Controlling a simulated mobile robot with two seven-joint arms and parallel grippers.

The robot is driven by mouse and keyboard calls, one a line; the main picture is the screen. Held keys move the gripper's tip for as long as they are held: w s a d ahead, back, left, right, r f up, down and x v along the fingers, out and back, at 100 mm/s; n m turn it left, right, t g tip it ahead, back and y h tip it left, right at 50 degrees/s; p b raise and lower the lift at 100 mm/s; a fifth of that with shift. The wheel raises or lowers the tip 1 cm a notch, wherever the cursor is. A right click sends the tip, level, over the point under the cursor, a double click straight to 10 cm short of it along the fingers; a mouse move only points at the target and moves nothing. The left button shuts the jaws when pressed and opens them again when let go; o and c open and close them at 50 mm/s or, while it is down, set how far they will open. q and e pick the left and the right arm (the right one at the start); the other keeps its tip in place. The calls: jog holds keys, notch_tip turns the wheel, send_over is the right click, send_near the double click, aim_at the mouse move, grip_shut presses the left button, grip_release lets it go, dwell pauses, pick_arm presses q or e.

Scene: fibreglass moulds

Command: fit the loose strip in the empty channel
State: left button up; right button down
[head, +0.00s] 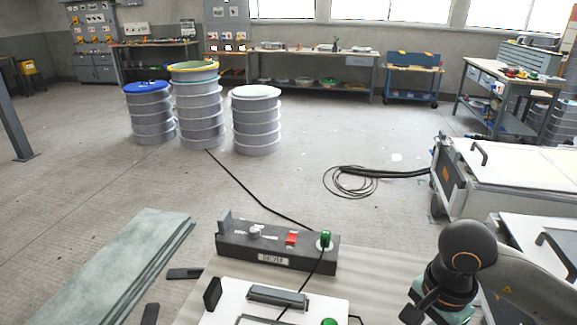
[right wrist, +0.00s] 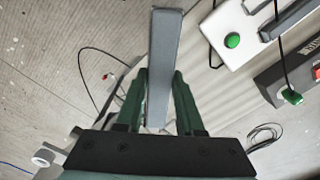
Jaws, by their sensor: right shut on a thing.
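The loose strip (right wrist: 164,62) is a long grey bar. In the right wrist view it stands between the green fingers of my right gripper (right wrist: 160,95), which is shut on it, and reaches past the fingertips. A white panel (right wrist: 222,22) with a green button lies apart from the strip at the upper right. In the head view the white panel (head: 225,310) is at the bottom edge, cut off, with a grey bar (head: 278,296) on it. I cannot make out the empty channel. My right arm shows at the lower right, but its fingertips are hidden. My left gripper is out of view.
A dark control box (head: 262,259) with a red switch and green plug stands behind the panel, its black cable running across the floor. Greenish sheets (head: 125,265) lie at the left. Several drums (head: 198,115) stand farther back. A white cabinet (head: 515,165) is at the right.

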jog(key=r+n, duration=0.1)
jog(key=n, duration=0.1)
jog(key=r+n+p, duration=0.1)
jog(key=n, duration=0.1)
jog(key=a+n, duration=0.1)
jog(key=n, duration=0.1)
jog(key=shift+w+a+r, duration=0.1)
jog(key=shift+w+r, duration=0.15)
jog(key=shift+r, duration=0.15)
jog(key=n, duration=0.2)
jog(key=r+n+p, duration=0.1)
jog(key=n, duration=0.1)
jog(key=a+r+n+p, duration=0.1)
jog(key=n, duration=0.1)
jog(key=shift+w+n, duration=0.2)
jog(key=shift+n, duration=0.1)
jog(key=shift+f, duration=0.1)
